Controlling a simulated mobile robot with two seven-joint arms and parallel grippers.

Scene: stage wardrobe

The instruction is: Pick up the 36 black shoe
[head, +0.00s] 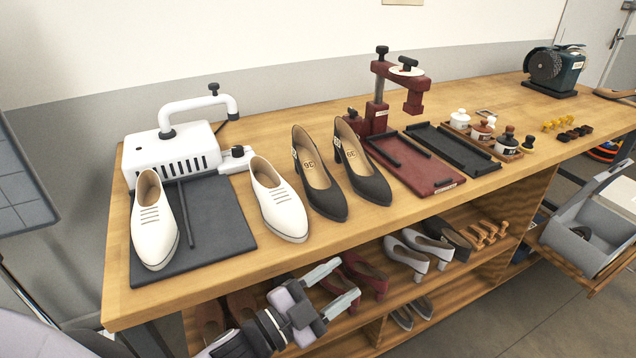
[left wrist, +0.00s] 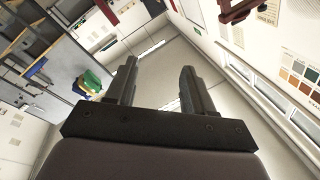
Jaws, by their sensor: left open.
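A pair of black heeled shoes stands on the wooden workbench in the head view. The left black shoe (head: 324,196) shows the number 36 on its insole. The right black shoe (head: 367,180) also carries a marking on its insole, too small to read surely. My left gripper (head: 339,284) is open and empty, in front of the bench edge and below the level of its top, apart from both shoes. It also shows in the left wrist view (left wrist: 158,85), with nothing between its fingers. My right gripper is not in view.
White shoes (head: 155,222) stand left of the black pair, one on a dark mat (head: 213,222). A red press (head: 378,110) is behind, with a red tray (head: 418,165) to the right. Shelves below hold more shoes (head: 408,257). A bare strip of bench (head: 330,235) lies in front.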

